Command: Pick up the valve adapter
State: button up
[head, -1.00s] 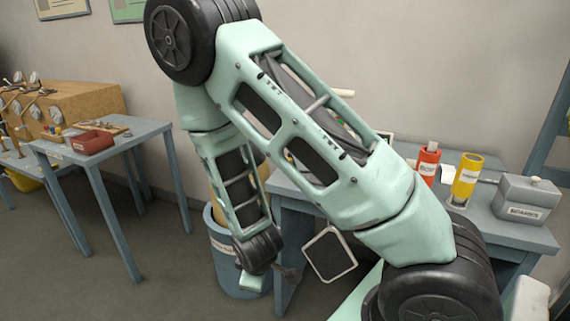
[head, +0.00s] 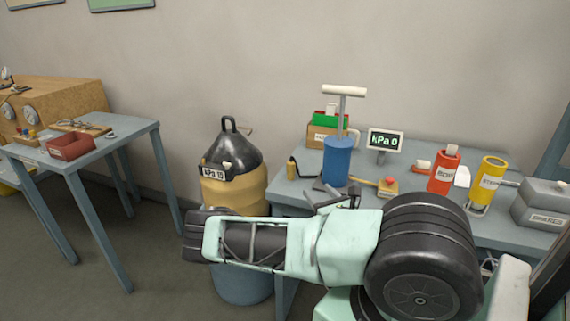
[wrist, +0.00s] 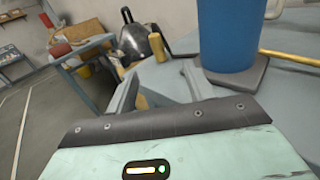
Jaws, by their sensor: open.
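A small brass-coloured cylinder (head: 291,170) with a dark curved piece beside it stands at the left end of the bench, left of the blue pump (head: 337,161). I cannot tell for sure whether it is the valve adapter. It also shows in the wrist view (wrist: 157,43), beyond my fingers. My gripper (head: 333,200) is open and empty at the bench's front edge, in front of the pump. In the wrist view my gripper (wrist: 160,72) has its two fingers apart, with bare grey bench between them. The blue pump (wrist: 228,35) stands close by the right finger.
A yellow hose leads from the pump to a small block (head: 388,186). A kPa display (head: 385,141), red bottle (head: 443,172), yellow cylinder (head: 488,183) and grey box (head: 543,203) stand farther right. A black-topped tank (head: 232,165) is left of the bench.

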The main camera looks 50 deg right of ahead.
aim_at(293, 168)
jog(key=shift+n, duration=0.3)
jog(key=b+x, duration=0.5)
jog(key=shift+a+f, duration=0.15)
jog(key=shift+f, duration=0.15)
jog(key=x, duration=0.2)
jog(key=p+x, duration=0.1)
jog(key=x, duration=0.3)
jog(key=shift+w+r+p, duration=0.1)
jog(key=shift+r+p, duration=0.3)
jog(key=shift+f+p+x, duration=0.2)
jog(key=shift+p+x, duration=0.6)
jog(key=shift+x, duration=2.45)
jog(key=shift+a, duration=0.15)
grip_shut()
